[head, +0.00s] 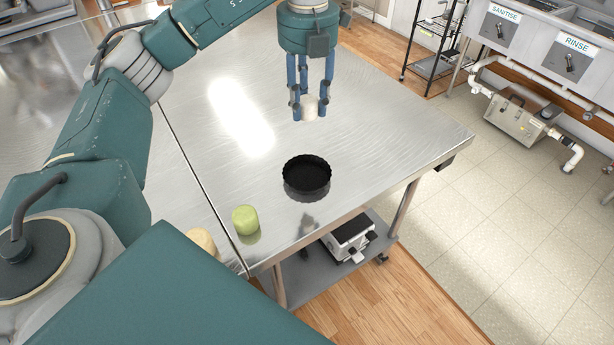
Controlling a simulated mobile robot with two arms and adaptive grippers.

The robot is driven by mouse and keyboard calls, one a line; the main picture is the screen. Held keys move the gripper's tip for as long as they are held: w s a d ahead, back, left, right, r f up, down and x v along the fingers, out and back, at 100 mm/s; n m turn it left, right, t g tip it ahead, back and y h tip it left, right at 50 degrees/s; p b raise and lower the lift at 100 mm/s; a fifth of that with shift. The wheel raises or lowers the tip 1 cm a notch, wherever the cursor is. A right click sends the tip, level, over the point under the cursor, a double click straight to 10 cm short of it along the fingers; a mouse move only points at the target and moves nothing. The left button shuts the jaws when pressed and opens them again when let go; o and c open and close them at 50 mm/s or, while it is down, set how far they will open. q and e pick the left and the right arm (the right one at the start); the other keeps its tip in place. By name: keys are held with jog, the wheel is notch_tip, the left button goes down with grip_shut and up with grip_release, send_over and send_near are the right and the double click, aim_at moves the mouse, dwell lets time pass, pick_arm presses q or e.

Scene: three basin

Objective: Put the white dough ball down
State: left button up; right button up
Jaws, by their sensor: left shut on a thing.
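The white dough ball (311,107) is held between the blue fingers of my left gripper (310,112), which is shut on it. The gripper points down and the ball is in the air over the steel table (390,130). A black round fluted tin (307,175) stands on the table, nearer to me than the ball in the picture. The tin looks empty and dark inside. My right gripper does not show.
A green dough piece (245,219) sits near the table's front edge, left of the tin. A beige piece (202,240) is partly hidden behind my own teal body. The table is clear right of the tin. Sinks (570,45) stand at the far right.

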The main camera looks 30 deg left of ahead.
pick_arm(q)
jog(key=shift+a+n, duration=0.1)
jog(key=shift+n, duration=0.3)
notch_tip(320, 180, down, 6)
jog(key=b, duration=0.1)
jog(key=p, duration=0.2)
send_over(307, 177)
notch_tip(307, 177, down, 9)
jog(key=shift+s+r, duration=0.1)
jog(key=shift+r, duration=0.1)
notch_tip(307, 177, down, 5)
jog(key=shift+r, duration=0.15)
jog(key=shift+f, duration=0.2)
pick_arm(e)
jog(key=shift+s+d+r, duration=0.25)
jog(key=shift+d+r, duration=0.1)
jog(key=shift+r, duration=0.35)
